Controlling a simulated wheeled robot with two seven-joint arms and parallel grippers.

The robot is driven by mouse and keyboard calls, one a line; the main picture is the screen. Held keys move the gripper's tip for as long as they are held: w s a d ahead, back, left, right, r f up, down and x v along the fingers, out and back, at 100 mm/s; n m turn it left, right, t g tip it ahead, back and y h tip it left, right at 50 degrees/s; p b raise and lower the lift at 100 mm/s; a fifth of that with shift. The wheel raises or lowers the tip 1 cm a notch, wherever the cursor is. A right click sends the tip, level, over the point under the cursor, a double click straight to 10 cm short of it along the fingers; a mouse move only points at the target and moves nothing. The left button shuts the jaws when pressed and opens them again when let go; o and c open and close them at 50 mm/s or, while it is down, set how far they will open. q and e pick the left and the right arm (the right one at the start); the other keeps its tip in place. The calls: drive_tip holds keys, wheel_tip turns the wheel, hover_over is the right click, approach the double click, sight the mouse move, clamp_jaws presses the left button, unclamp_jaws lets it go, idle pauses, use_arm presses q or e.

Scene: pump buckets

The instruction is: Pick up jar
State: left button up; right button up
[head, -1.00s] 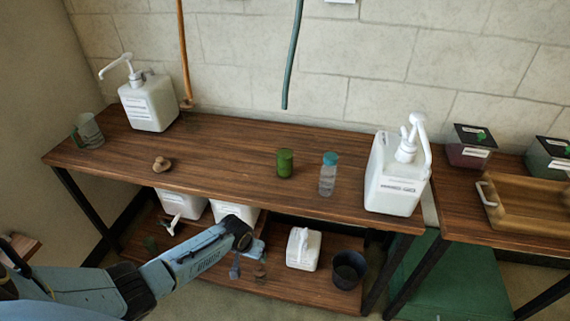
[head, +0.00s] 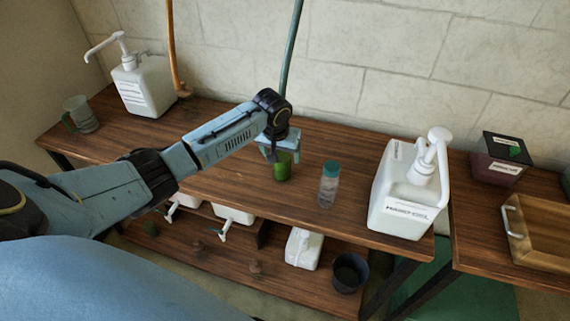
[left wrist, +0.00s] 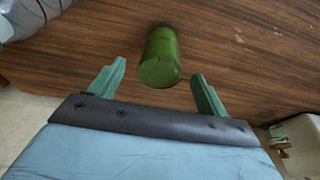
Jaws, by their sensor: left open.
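A small green jar (head: 283,170) stands upright on the wooden table, near its middle. It also shows in the left wrist view (left wrist: 160,58), just beyond the fingertips and in line with the gap between them. My left gripper (head: 281,150) is open and sits over the green jar in the head view, hiding its top. Its two green fingers (left wrist: 157,80) are spread apart and empty in the left wrist view. A clear jar with a teal lid (head: 328,186) stands to the right of the green one. My right gripper is out of view.
A large white pump bucket (head: 405,195) stands at the table's right end, another (head: 145,88) at the back left beside a mug (head: 80,115). White containers and a dark pot (head: 350,272) are on the lower shelf. A wooden tray (head: 538,235) lies on the right table.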

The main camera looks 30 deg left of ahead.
use_arm(q)
drive_tip(key=x, duration=0.3)
drive_tip(key=shift+s+b, duration=0.2)
drive_tip(key=shift+b, duration=0.15)
drive_tip(key=shift+b+x, duration=0.3)
drive_tip(key=shift+x, duration=0.8)
drive_tip(key=shift+w+f, duration=0.15)
drive_tip(key=shift+w, duration=0.05)
drive_tip(key=c, duration=1.3)
drive_tip(key=shift+c, duration=0.7)
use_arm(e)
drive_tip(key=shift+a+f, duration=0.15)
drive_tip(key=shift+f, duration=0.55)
